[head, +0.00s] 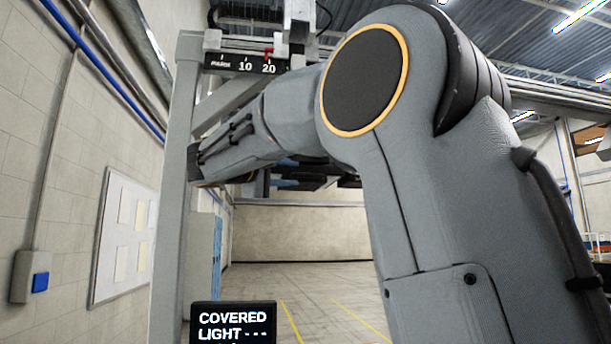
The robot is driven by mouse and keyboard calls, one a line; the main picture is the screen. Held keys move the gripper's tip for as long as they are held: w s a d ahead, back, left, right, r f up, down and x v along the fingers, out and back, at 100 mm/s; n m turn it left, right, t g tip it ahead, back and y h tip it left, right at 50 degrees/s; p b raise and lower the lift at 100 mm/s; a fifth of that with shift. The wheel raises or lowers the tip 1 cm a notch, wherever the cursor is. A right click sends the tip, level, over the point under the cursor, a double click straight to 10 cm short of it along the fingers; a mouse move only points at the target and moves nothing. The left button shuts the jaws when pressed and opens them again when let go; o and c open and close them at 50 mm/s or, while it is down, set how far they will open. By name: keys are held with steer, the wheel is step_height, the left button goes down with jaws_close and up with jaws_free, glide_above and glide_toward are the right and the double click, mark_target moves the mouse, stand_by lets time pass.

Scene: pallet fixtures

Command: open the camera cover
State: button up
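My arm fills the middle and right of the head view, and its far grey links reach left to the upright post. My gripper cannot be made out; no fingertips show. I cannot pick out the camera cover for certain, and my arm hides part of the fixture. A black display (233,323) at the bottom reads "COVERED" and "LIGHT ---". Dark parts (322,176) show under my arm, too hidden to name.
A grey upright post (172,215) of the fixture stands close to my arm's left end. A whiteboard (125,238) and a blue-button box (31,278) are on the left wall. Open floor lies beyond.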

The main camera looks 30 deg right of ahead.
mark_target(307, 175)
steer(key=p+x, duration=0.2)
steer(key=x, duration=0.4)
steer(key=shift+p, duration=0.3)
steer(key=shift+w+d, duration=0.4)
steer(key=shift+d, duration=0.25)
jaws_close()
